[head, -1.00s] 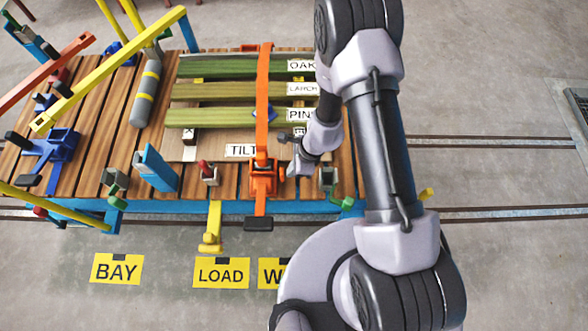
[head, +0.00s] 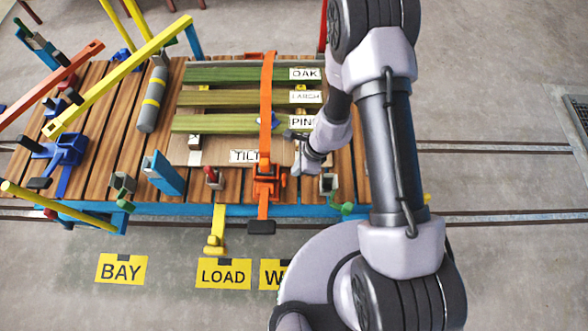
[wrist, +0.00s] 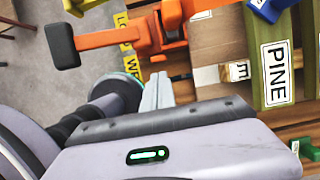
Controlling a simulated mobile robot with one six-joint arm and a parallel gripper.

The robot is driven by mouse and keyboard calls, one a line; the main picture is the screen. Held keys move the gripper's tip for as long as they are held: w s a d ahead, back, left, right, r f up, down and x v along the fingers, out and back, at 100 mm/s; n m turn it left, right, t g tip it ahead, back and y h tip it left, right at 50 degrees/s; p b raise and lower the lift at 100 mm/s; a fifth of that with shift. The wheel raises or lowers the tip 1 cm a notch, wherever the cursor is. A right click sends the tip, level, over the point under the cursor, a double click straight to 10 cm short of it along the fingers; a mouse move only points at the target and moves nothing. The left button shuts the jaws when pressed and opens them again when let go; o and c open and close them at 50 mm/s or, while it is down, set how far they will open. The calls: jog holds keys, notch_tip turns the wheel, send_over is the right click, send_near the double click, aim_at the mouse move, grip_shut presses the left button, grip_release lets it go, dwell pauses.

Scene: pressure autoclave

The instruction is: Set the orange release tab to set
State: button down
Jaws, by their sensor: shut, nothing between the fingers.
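An orange ratchet buckle (head: 268,182) sits at the near edge of the slatted deck, on an orange strap (head: 266,95) that crosses the stacked boards. It shows in the wrist view (wrist: 165,32) at the top, with an orange bar (wrist: 108,38) ending in a black grip (wrist: 62,46). I cannot tell which orange piece is the release tab, or its setting. My gripper (head: 298,168) is just right of the buckle, shut and empty. In the wrist view its pale fingers (wrist: 157,88) point toward the buckle, seemingly apart from it; contact is hard to judge.
Boards labelled OAK, LARCH and PINE (head: 228,123) lie behind the buckle. A red-topped clamp (head: 212,178) stands to its left and a green-handled one (head: 330,187) to its right. A blue post (head: 163,173) and a grey cylinder (head: 152,99) are farther left. Floor in front is mostly open.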

jog(key=p+v, duration=0.3)
jog(key=v, duration=0.3)
jog(key=shift+a+r+p, duration=0.2)
jog(key=shift+a+p, duration=0.1)
